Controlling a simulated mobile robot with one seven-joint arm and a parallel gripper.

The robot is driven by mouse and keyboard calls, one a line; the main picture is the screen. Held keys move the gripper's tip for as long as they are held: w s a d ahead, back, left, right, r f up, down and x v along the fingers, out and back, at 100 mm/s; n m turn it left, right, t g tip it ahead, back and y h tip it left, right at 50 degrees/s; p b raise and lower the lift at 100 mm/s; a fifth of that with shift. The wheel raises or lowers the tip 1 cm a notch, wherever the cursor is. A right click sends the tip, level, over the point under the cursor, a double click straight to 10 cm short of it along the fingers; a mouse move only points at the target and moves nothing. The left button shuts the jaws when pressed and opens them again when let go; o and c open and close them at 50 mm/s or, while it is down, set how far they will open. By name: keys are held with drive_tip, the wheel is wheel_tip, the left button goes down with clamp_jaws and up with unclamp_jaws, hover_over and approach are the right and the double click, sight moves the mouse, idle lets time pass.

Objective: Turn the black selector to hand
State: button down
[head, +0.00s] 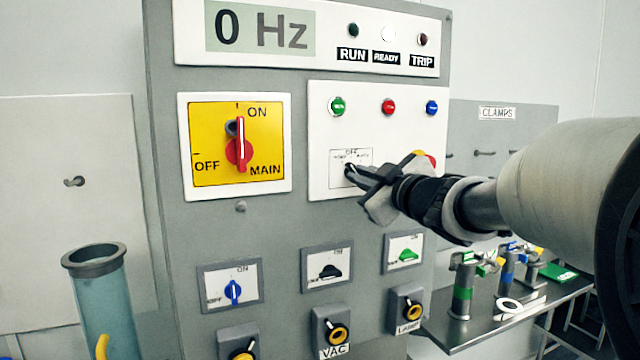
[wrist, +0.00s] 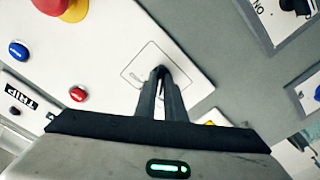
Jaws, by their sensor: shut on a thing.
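The black selector (head: 350,171) sits on the white plate at the right of the control panel, under a small label reading OFF at the top. Most of it is hidden behind my fingers, so its pointing direction cannot be told. My gripper (head: 360,174) comes in from the right, with its fingertips at the selector. In the wrist view my gripper (wrist: 161,75) has its fingers close together over the outlined label, shut on the selector, which is largely hidden between them.
A red emergency button on a yellow base (wrist: 72,8) is close beside the selector, partly behind my gripper in the head view. Green, red and blue buttons (head: 388,107) sit above. The yellow main switch (head: 238,150) is at left. Several small selectors (head: 331,271) are below.

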drive_tip(key=shift+n+b, duration=0.35)
drive_tip(key=shift+n, duration=0.45)
drive_tip(key=c, duration=1.8)
unclamp_jaws()
drive_tip(key=shift+c, duration=0.2)
